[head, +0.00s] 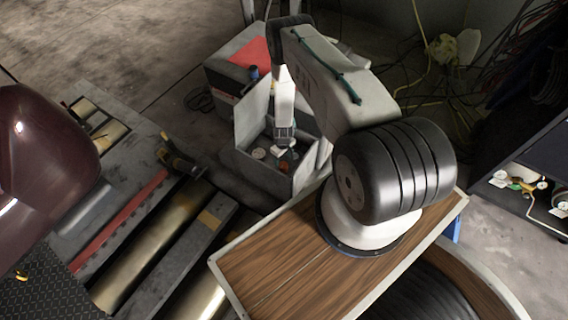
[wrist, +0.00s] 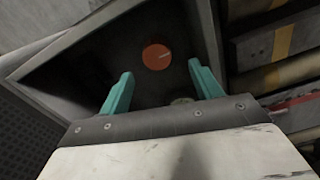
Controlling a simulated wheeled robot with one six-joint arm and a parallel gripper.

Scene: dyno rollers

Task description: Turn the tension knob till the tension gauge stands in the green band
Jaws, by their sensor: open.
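An open grey box (head: 262,172) stands on the floor beyond my wooden deck. Inside it are a small white round face (head: 258,153), which may be a gauge, and a reddish-orange part near my gripper (head: 284,137). In the wrist view, a round orange-red disc (wrist: 157,57) with a short pale line sits on the dark panel; it looks like the knob. My gripper's two teal fingers (wrist: 160,70) are apart, with the disc ahead between their tips and nothing held. A greyish round part (wrist: 182,101) is partly hidden by the gripper's edge. No needle or green band can be read.
The box's raised lid and walls (head: 252,106) stand close around my gripper. A red-topped case (head: 240,70) is behind it. The metal rollers (head: 150,245) and a dark red car body (head: 40,150) are at left. Cables lie at the upper right.

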